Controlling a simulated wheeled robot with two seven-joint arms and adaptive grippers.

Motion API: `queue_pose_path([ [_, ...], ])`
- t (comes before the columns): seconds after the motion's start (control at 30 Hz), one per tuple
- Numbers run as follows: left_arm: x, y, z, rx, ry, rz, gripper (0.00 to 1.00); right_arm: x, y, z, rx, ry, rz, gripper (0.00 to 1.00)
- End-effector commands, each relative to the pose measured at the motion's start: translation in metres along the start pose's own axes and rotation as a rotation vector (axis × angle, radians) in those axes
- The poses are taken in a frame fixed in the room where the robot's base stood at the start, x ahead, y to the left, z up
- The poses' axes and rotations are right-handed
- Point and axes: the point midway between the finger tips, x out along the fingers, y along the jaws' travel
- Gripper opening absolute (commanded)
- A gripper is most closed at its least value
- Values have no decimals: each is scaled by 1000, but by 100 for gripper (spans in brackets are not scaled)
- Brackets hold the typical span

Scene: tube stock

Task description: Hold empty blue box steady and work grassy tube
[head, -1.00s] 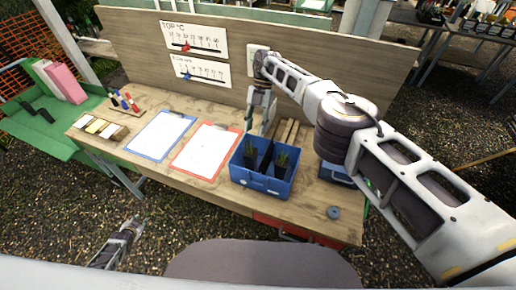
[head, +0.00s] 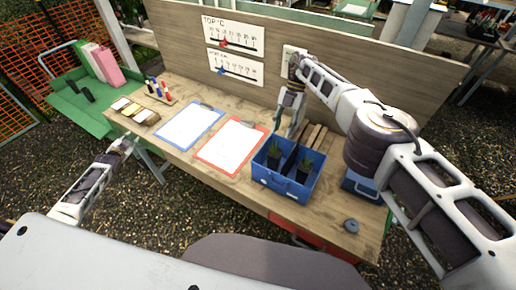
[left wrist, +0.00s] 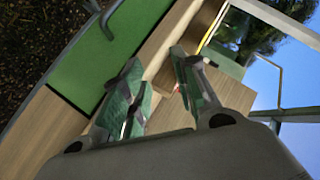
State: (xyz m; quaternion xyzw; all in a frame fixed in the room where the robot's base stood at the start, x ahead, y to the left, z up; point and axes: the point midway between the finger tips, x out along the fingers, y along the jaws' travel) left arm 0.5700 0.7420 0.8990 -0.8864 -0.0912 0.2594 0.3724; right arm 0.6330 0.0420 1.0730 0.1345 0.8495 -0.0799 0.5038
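A blue box (head: 283,186) stands near the front right of the workbench and holds two dark pots (head: 303,171) with grassy green plants. A second blue box (head: 357,184) sits to its right, mostly hidden by my right arm, so its inside cannot be seen. My right gripper (head: 288,130) points down at the far side of the first box; its fingers look apart, and contact with the box is unclear. My left gripper (head: 128,141) is off the bench's front left edge. In the left wrist view its fingers (left wrist: 156,72) are apart with nothing between them.
A blue-edged board (head: 190,126) and a red-edged board (head: 231,146) lie on the bench. A rack of coloured pegs (head: 160,92), a label tray (head: 135,111) and a grey ring (head: 351,226) are there too. A green cart (head: 65,100) stands at left. An upright panel closes the back.

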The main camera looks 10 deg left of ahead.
Motion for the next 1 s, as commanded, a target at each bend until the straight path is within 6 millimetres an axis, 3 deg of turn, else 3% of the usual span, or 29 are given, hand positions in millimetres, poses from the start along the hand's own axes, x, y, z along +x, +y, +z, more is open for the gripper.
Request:
queue_pose_path([
  [0.13,5,-37,-42,16,52,-31,29,0,0,0,0,0,0,36],
  [0.3,12,-51,-102,4,100,-17,29,0,0,0,0,0,0,36],
  [0.67,19,1,-212,-67,125,144,29,0,0,0,0,0,0,36],
  [1.0,3,56,-317,-91,148,324,29,0,0,0,0,0,0,36],
])
